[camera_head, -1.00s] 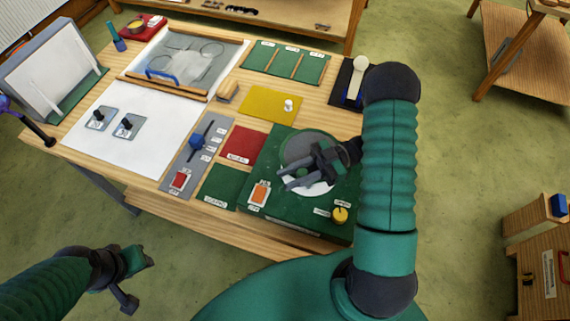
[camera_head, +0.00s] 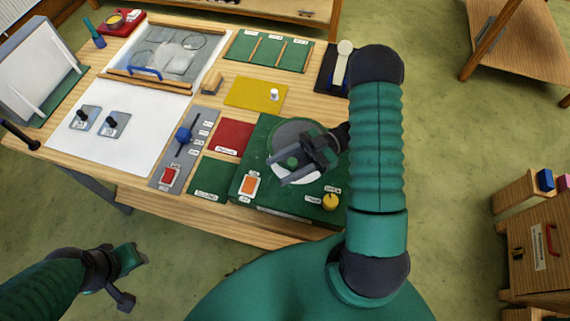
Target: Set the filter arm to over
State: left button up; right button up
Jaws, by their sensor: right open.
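A green box (camera_head: 262,140) stands at the table's right front. On top is a round grey disc (camera_head: 289,131) with a pale lower part, an orange switch (camera_head: 249,186) and a yellow knob (camera_head: 330,202). My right gripper (camera_head: 277,171) is over the disc, its two dark fingers apart and pointing left. A small green knob (camera_head: 292,162) shows between the fingers; whether they touch it I cannot tell. The gripper hides part of the disc, and I cannot make out a separate filter arm. My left gripper (camera_head: 128,280) is off the table at the lower left, its jaws unclear.
Left of the box are a grey panel with a blue slider (camera_head: 183,134) and red switch (camera_head: 169,176), and red (camera_head: 231,137) and green (camera_head: 211,178) mats. A yellow mat (camera_head: 252,93) lies behind. A black stand (camera_head: 329,73) with a white-topped lever is at the back right.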

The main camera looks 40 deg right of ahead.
aim_at(307, 161)
jog(key=shift+w, duration=0.1)
jog(key=d, duration=0.2)
jog(key=d+b, duration=0.1)
jog(key=d, duration=0.2)
jog(key=d+b, duration=0.1)
jog(key=d, duration=0.1)
jog(key=shift+s+d+f, duration=0.15)
jog(key=shift+s+f, duration=0.1)
jog(key=shift+s, duration=0.1)
jog(key=d, duration=0.9)
jog(key=shift+s+d+r, duration=0.2)
jog(key=shift+s+d, duration=0.15)
jog(key=shift+s, duration=0.1)
jog(key=shift+a, duration=0.1)
